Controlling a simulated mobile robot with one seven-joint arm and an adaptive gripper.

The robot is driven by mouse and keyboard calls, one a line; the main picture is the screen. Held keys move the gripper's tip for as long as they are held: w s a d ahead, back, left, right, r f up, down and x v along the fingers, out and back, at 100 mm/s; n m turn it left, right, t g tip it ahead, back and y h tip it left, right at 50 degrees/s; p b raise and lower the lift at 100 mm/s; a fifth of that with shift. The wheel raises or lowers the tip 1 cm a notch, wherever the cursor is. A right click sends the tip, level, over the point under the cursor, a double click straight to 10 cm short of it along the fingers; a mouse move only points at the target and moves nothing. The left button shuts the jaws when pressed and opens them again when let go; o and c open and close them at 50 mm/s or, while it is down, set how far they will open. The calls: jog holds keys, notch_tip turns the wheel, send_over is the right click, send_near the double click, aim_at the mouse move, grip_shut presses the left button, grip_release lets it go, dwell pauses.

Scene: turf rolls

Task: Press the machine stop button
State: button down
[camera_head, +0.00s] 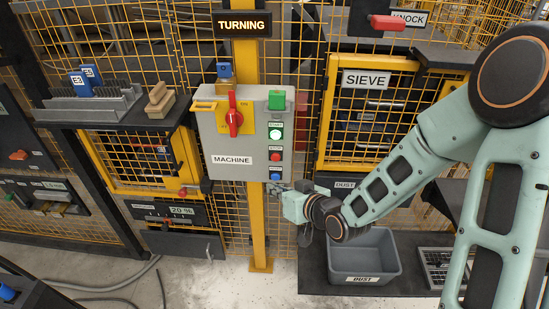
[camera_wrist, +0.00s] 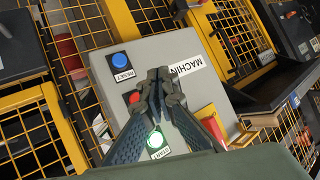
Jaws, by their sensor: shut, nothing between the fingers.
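The grey machine box (camera_head: 238,150) hangs on a yellow post. On its right side sit a lit green start button (camera_head: 275,133), the red stop button (camera_head: 275,155) and a blue reset button (camera_head: 275,176). My gripper (camera_head: 274,187) is shut and empty, at the box's lower right near the blue button. In the wrist view the fingertips (camera_wrist: 160,76) appear over the box face, beside the red stop button (camera_wrist: 134,97), which is partly hidden by a finger. The blue reset button (camera_wrist: 119,60) and lit start button (camera_wrist: 155,140) also show. Contact with the box cannot be told.
A sign above reads TURNING (camera_head: 244,24). A red rotary switch (camera_head: 233,115) and a green block (camera_head: 276,98) are on the box. A grey dust bin (camera_head: 364,262) stands below my arm. Yellow mesh guards (camera_head: 365,115) surround the box.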

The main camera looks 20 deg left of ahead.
aim_at(276, 157)
dwell(0.3)
jog(key=shift+w+a+p, duration=0.2)
jog(key=shift+w+a, duration=0.15)
jog(key=shift+w, duration=1.1)
jog(key=shift+w+a+p, duration=0.15)
jog(key=shift+w+a, duration=0.15)
jog(key=shift+w, duration=1.1)
jog(key=shift+w+a+p, duration=0.2)
jog(key=shift+w+a, duration=0.15)
jog(key=shift+w, duration=1.1)
jog(key=shift+w+a, duration=0.1)
jog(key=shift+w, duration=0.3)
jog(key=shift+w+a, duration=0.1)
jog(key=shift+w, duration=0.35)
jog(key=shift+b, duration=0.3)
jog(key=shift+s+d, duration=0.2)
jog(key=shift+s, duration=0.6)
jog(key=shift+s, duration=0.15)
